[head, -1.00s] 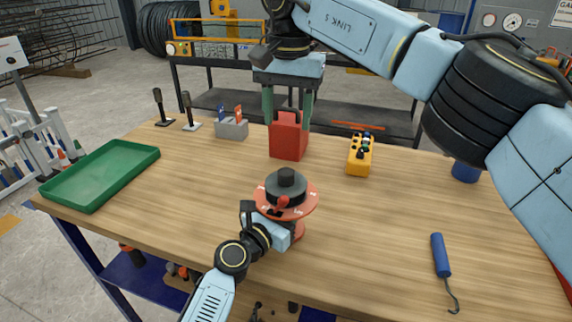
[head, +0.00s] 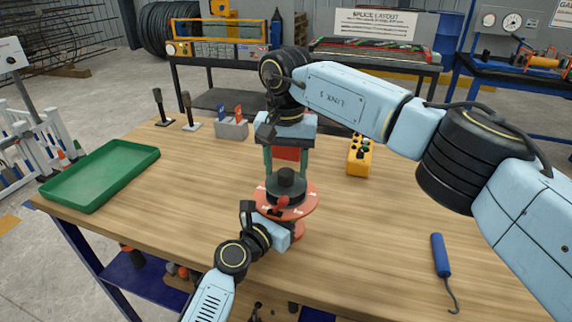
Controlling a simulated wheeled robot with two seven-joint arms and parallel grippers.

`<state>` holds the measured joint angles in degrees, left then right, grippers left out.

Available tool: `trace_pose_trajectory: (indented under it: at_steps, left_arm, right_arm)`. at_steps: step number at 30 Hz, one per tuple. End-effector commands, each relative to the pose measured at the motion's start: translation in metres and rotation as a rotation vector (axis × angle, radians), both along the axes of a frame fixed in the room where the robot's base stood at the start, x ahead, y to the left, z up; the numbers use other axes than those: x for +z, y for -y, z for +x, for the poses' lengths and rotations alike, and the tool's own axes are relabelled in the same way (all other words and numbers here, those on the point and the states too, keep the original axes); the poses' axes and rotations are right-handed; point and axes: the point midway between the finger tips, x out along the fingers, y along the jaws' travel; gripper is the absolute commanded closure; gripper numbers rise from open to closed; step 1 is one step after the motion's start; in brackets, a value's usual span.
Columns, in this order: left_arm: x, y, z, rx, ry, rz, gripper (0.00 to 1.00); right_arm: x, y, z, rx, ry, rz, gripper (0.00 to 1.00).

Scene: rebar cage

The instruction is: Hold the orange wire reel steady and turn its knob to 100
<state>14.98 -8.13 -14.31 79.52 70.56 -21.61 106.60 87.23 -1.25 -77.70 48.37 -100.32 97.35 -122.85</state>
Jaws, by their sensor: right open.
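The orange wire reel (head: 304,207) stands on the wooden bench, its round orange-red disc facing up with small white marks. A dark knob (head: 286,184) sits on top, with a red pointer (head: 281,203) toward the front; the number it points at is too small to read. My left gripper (head: 292,232) is at the reel's stem below the disc; its fingertips are hidden, so I cannot tell whether it is closed. My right gripper (head: 286,168) is open and points down just over the knob, its green fingers spread to either side; I cannot tell whether they touch it.
A red container (head: 287,153) stands behind the reel, partly hidden by my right gripper. A yellow control box (head: 359,160) is to the right, a green tray (head: 100,175) at the left. A blue-handled hook (head: 441,257) lies front right.

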Motion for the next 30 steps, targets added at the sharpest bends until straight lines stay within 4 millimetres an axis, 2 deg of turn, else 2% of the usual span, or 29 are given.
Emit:
trace_pose_trajectory:
  at_steps: [10, 20, 30]
  left_arm:
    - [-0.0012, -0.0003, -0.0003, 0.0, -0.002, 0.001, 1.0]
    - [-0.0013, -0.0003, -0.0003, 0.0, -0.002, 0.001, 1.0]
    - [-0.0014, -0.0003, -0.0003, 0.0, -0.002, 0.002, 1.0]
  right_arm:
    - [-0.0034, 0.0002, 0.0003, -0.001, 0.001, 0.0, 0.48]
    - [-0.0032, 0.0002, 0.0002, -0.001, 0.001, 0.0, 0.91]
    - [-0.0031, 0.0004, 0.0001, -0.052, 0.0, -0.001, 0.91]
